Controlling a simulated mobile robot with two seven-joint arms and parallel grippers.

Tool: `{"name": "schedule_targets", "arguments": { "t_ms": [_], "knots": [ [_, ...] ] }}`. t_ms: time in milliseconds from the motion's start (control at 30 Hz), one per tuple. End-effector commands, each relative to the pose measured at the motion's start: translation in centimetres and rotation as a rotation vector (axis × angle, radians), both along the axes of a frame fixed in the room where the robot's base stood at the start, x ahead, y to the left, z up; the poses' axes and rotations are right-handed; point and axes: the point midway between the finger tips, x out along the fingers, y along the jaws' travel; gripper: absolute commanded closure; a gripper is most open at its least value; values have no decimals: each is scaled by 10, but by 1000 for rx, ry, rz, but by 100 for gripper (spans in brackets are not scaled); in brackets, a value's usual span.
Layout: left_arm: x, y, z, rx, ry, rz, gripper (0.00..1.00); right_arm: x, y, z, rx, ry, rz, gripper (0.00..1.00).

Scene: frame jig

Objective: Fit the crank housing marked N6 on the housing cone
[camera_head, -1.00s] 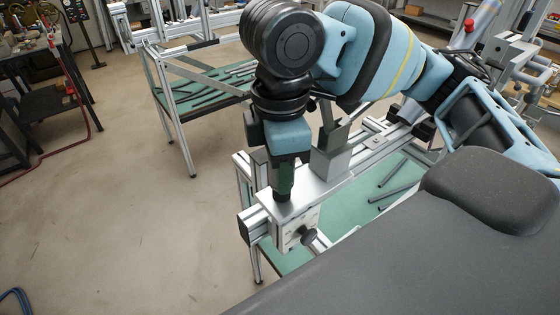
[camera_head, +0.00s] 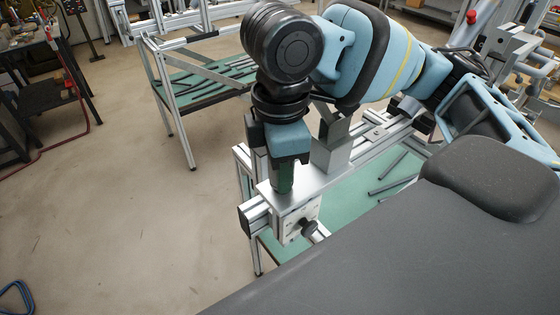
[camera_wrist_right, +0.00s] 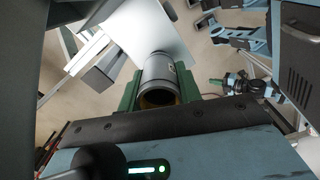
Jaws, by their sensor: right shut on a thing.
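My right gripper (camera_head: 283,180) points down over the near end of a bright metal plate (camera_head: 318,185) on the frame jig. In the right wrist view its two green fingers (camera_wrist_right: 158,92) are shut on a grey cylindrical housing (camera_wrist_right: 159,72), one finger on each side. A dark mark shows on the housing's side, too small to read. In the head view the gripper hides the housing. I cannot make out the housing cone, nor whether the housing touches anything below it. My left gripper is not in view.
A grey metal block (camera_head: 331,155) stands on the plate just right of the gripper. A pale block with a dark knob (camera_head: 308,228) is on the jig's near end. A green-topped bench (camera_head: 205,90) stands behind left. Open floor (camera_head: 130,200) lies left.

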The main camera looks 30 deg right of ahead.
Motion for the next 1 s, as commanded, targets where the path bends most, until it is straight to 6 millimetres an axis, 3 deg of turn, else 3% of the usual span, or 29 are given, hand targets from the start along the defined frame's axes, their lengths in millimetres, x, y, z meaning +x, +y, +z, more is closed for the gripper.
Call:
{"name": "schedule_targets", "arguments": {
  "t_ms": [33,200,567,1000],
  "knots": [
    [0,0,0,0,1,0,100,0,-1,-1,-1,3,-1,63],
    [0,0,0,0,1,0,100,0,-1,-1,-2,3,-1,41],
    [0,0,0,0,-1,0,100,0,-1,3,-2,3,-2,40],
    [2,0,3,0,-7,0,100,0,1,66,-1,-1,0,40]
  ]
}}
